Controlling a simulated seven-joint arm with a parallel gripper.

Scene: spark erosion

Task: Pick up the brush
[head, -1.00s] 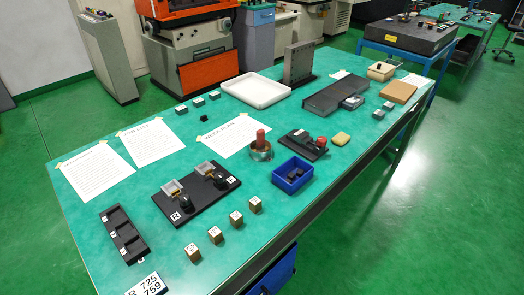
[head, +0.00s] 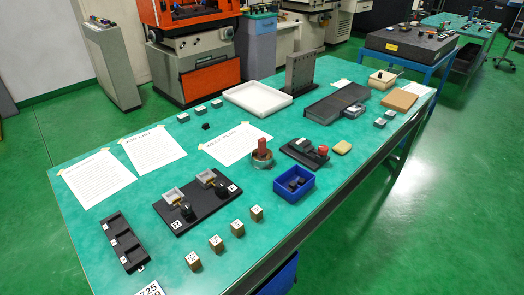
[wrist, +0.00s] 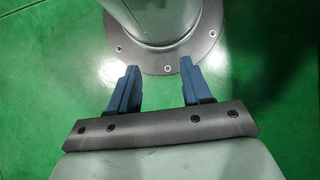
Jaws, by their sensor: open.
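I cannot make out for certain which thing is the brush. A red upright handle (head: 262,146) stands in or on a round brownish base (head: 262,160) in the middle of the green table (head: 85,225) in the head view; it may be the brush, but bristles do not show. My gripper (wrist: 159,70) shows only in the wrist view. Its two blue fingers are apart with nothing between them. It is over the green floor, away from the tabletop things.
A blue bin (head: 294,184) with dark pieces, a black fixture (head: 305,152) with a red knob and a yellow sponge (head: 342,147) lie near the red handle. A black two-station plate (head: 200,207), several small blocks and a white tray (head: 257,95) are also on the table.

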